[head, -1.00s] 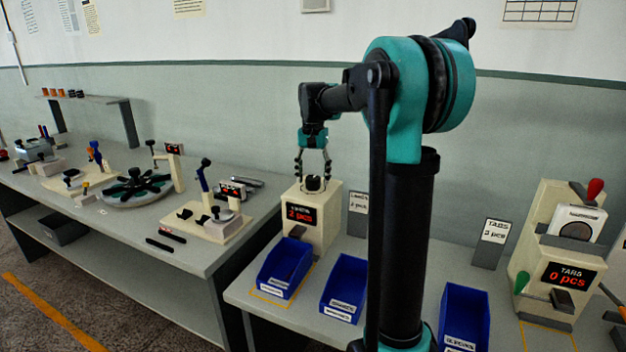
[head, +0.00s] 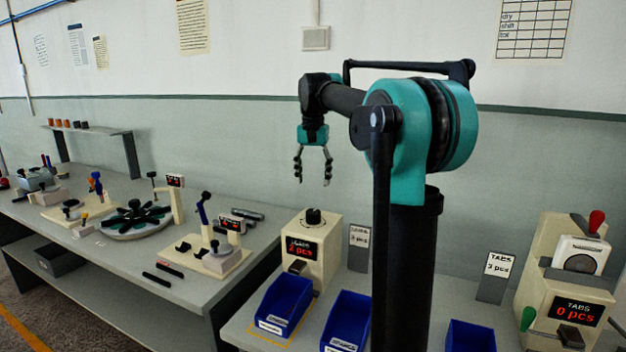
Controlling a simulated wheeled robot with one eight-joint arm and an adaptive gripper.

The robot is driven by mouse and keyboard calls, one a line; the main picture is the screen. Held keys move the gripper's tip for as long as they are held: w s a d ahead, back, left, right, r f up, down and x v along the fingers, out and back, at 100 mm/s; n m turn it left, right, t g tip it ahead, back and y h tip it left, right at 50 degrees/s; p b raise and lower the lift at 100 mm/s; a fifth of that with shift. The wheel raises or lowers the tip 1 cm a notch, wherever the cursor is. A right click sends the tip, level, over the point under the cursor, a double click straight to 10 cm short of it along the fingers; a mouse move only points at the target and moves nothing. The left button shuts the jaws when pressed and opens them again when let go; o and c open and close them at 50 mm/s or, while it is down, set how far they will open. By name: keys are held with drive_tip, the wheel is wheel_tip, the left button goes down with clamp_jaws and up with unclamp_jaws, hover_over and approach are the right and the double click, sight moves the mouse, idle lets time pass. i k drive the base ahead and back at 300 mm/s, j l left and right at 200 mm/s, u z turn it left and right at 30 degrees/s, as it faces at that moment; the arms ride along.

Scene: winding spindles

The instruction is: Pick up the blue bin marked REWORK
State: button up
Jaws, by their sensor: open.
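Three blue bins stand on the near bench: a left one (head: 284,302) in front of the dispenser, a middle one (head: 347,318) partly behind my arm, and a right one (head: 470,336) cut off by the lower edge. Each of the first two has a white front label, but the print is too small to read, so I cannot tell which is REWORK. My gripper (head: 313,181) is open and empty, pointing down above the dispenser's black knob, higher than and behind the left bin.
The cream dispenser (head: 325,245) with a red display stands behind the left bin. A TABS dispenser (head: 555,285) and sign (head: 496,277) are at the right. The left bench (head: 110,262) carries fixtures and a round turntable (head: 136,222).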

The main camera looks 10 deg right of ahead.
sight(284, 303)
drive_tip(key=k, duration=1)
